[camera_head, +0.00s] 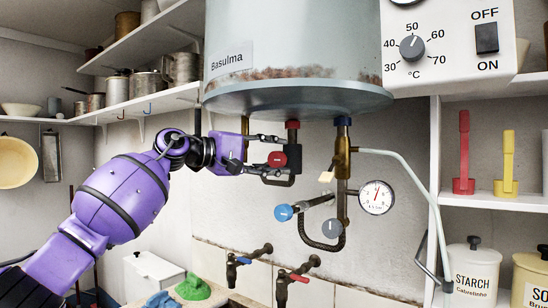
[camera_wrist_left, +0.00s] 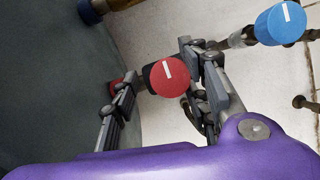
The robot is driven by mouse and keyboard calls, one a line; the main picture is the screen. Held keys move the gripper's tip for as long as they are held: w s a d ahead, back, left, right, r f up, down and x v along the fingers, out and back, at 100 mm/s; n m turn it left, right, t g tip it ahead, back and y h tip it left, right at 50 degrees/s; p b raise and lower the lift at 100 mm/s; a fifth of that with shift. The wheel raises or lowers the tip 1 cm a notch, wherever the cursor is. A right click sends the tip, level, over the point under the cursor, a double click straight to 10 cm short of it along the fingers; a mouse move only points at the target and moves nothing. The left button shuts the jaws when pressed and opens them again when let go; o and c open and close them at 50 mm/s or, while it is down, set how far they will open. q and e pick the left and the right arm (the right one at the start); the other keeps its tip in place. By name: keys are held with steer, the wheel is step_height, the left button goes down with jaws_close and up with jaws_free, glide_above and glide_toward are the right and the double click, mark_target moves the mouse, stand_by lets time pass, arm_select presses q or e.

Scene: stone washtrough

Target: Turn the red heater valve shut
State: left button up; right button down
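The red heater valve (camera_head: 278,159) is a round knob on a pipe under the grey heater tank (camera_head: 300,92). In the left wrist view the red knob (camera_wrist_left: 169,79) shows a short white mark, slightly tilted. My left gripper (camera_head: 281,156) reaches in from the left, with one finger above the knob and one below it in the head view. In the left wrist view its fingers stand on either side of the knob. A gap shows on the left side; I cannot tell whether the right finger touches. My right gripper is not in view.
A blue knob (camera_head: 283,212), a grey knob (camera_head: 332,228) and a pressure gauge (camera_head: 376,197) sit right of and below the red valve. Two taps stand lower down. The control panel (camera_head: 450,45) is at upper right. Shelves line both sides.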

arm_select(q)
steer(key=shift+a+f, duration=0.1)
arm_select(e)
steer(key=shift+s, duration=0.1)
arm_select(q)
steer(key=shift+a+f, duration=0.1)
steer(key=shift+a, duration=0.05)
steer(key=v, duration=1.1)
steer(key=shift+s+a, duration=0.3)
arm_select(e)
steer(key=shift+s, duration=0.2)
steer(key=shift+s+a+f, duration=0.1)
